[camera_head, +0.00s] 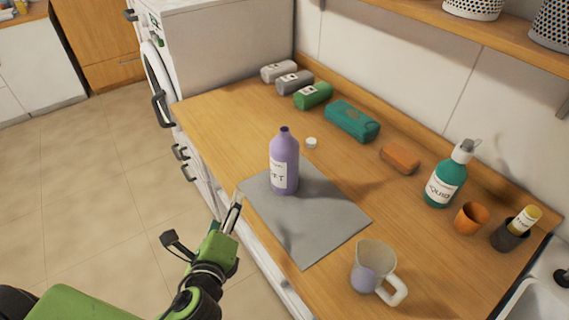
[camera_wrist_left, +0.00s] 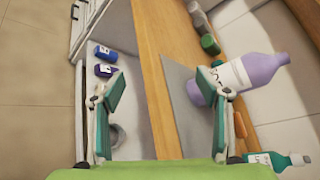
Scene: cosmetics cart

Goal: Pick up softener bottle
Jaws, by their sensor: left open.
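The softener bottle (camera_head: 284,165) is purple with a white label and a dark open neck. It stands upright on a grey mat (camera_head: 320,230) on the wooden counter. In the left wrist view the bottle (camera_wrist_left: 262,70) appears on its side at the right, partly behind one finger. My left gripper (camera_head: 203,230) is open and empty at the counter's front edge, left of the bottle and apart from it. In the left wrist view its two fingers (camera_wrist_left: 162,95) are spread wide. My right gripper is not in view.
A measuring jug (camera_head: 372,268) stands near the mat's front right. A small white cap (camera_head: 311,142) lies behind the bottle. A teal pack (camera_head: 352,120), an orange block (camera_head: 400,158), a green pump bottle (camera_head: 446,180) and an orange cup (camera_head: 471,217) stand along the back.

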